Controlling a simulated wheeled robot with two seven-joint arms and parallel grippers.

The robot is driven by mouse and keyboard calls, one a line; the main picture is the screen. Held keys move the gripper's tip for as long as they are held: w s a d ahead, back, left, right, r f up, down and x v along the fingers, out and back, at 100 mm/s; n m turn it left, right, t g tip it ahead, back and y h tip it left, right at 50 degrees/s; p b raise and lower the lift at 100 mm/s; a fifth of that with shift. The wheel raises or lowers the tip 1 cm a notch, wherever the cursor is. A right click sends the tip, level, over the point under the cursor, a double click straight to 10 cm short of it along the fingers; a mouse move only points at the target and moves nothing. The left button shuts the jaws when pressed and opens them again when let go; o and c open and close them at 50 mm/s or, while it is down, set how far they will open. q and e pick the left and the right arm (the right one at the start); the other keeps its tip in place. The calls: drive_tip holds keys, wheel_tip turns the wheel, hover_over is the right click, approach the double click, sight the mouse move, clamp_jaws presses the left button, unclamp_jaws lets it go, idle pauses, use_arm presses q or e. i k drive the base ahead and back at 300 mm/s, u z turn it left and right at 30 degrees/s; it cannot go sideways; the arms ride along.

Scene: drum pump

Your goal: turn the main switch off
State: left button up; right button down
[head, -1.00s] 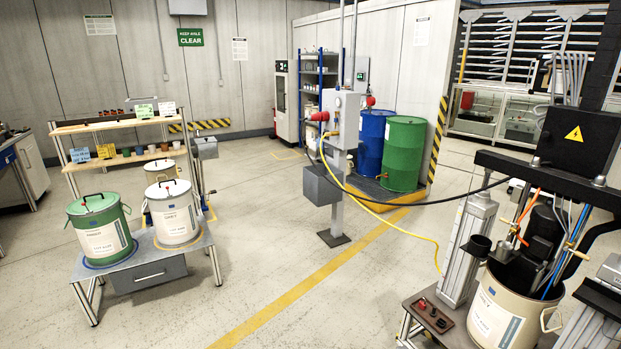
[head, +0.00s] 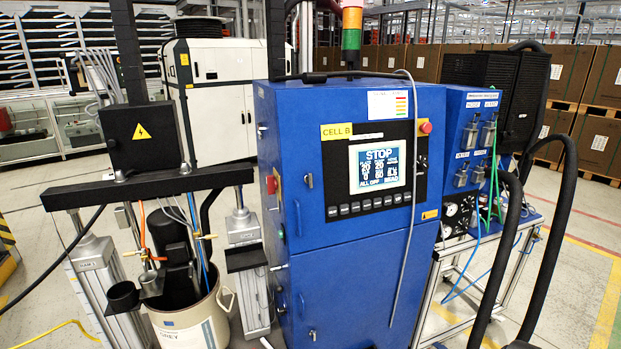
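A blue control cabinet (head: 350,280) marked CELL B stands in the middle of the head view. A red switch (head: 271,185) is on its left side face, near the front edge. It looks like the main switch, but it is seen at a steep angle and its position cannot be read. The cabinet's screen (head: 381,167) is lit and shows STOP in large letters. A red round button (head: 426,127) is at the upper right of the front panel. Neither of my grippers is in view.
The drum pump stand with a cream drum (head: 190,322) is left of the cabinet. A blue unit with gauges (head: 466,160) stands on a frame at the right. Thick black hoses (head: 548,255) curve through the right foreground. Some floor is clear at the far right.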

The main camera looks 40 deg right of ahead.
sight(272, 184)
drive_tip(key=z, duration=0.75)
drive_tip(key=i, duration=1.4)
drive_tip(key=z, duration=2.1)
drive_tip(key=k, duration=1.05)
drive_tip(key=u, duration=0.75)
